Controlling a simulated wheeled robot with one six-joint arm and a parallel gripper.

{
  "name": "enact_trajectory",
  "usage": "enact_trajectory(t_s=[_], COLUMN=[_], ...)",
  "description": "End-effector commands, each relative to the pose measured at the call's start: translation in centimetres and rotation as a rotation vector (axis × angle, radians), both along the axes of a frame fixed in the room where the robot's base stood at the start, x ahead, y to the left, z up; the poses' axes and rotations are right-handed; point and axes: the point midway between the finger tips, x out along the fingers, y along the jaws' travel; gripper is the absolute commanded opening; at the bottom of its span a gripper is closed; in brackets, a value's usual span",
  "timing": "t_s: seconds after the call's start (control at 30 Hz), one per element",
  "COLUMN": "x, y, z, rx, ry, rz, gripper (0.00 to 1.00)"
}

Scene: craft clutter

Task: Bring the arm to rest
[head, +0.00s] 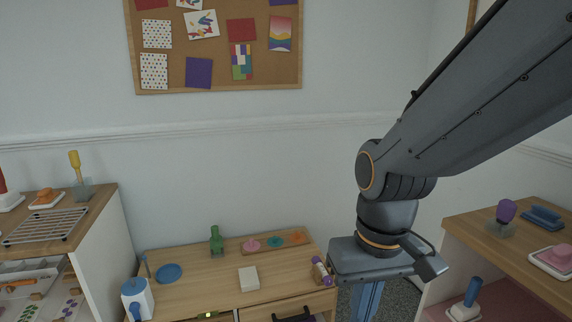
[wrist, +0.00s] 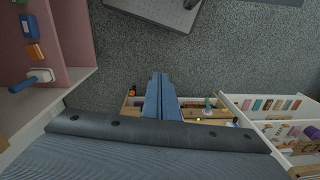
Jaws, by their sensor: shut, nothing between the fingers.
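My arm reaches in from the upper right of the head view, and my gripper (head: 367,302) hangs down at its end. The gripper is to the right of the wooden table (head: 195,283), in front of the gap between it and the right shelf. In the wrist view the two blue fingers (wrist: 158,92) lie together with nothing between them. The fingertips are cut off at the bottom of the head view. The wrist view shows grey floor beyond the fingers.
The table bears a green bottle (head: 216,241), a blue disc (head: 168,273), a pale block (head: 249,278) and a tray of coloured pieces (head: 274,243). A right shelf (head: 515,255) and left cabinet (head: 100,215) flank it. A corkboard (head: 215,75) hangs behind.

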Motion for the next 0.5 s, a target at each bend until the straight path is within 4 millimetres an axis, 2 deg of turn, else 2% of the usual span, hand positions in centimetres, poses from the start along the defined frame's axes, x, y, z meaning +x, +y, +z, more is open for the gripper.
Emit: enact_trajectory(t_s=[0.27,0.5], x=[0.0,-0.1], y=[-2.0,-4.9], z=[2.5,5.5], rx=[-0.014,-0.031], ry=[0.003,0.006], rz=[-0.057,-0.134], gripper=[0.0,0.0])
